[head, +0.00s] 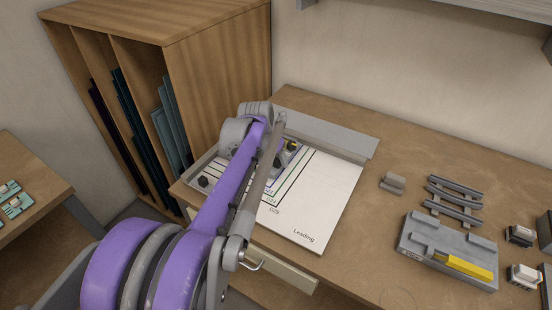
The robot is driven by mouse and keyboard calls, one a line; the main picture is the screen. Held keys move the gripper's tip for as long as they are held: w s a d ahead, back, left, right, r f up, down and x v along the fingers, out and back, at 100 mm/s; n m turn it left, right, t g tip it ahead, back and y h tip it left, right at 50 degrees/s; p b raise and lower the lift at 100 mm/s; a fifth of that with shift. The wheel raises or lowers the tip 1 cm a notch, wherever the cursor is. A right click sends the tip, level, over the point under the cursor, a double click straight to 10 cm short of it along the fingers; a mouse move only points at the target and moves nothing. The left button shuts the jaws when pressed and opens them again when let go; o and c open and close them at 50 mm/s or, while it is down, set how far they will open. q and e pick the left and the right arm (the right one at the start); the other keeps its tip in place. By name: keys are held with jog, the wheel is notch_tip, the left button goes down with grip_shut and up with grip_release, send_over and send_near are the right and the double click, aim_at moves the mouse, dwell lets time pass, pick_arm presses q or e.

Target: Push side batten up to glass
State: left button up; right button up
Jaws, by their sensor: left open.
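A white printed board marked "Leading" (318,200) lies on the wooden bench, with coloured outlines on it. A long grey batten (340,138) runs along its back edge. A grey strip with a black knob (203,182) shows at the board's left edge and looks like the side batten; my left arm covers most of it. I cannot make out the glass clearly or tell whether the strip touches it. My left gripper (288,148) is open over the back left part of the board, its fingers largely hidden by the arm. My right gripper is out of view.
A grey holder with a yellow piece (466,264), a small grey block (392,183) and a slatted rack (454,199) stand to the right. A wooden rack (215,60) holds dark and teal sheets at left. Bare bench (360,260) lies between board and holder.

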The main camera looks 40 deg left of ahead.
pick_arm(q)
jog(key=v, duration=1)
jog(key=shift+s+r+p, duration=0.2)
jog(key=shift+r+p, duration=0.15)
jog(key=shift+p, duration=0.05)
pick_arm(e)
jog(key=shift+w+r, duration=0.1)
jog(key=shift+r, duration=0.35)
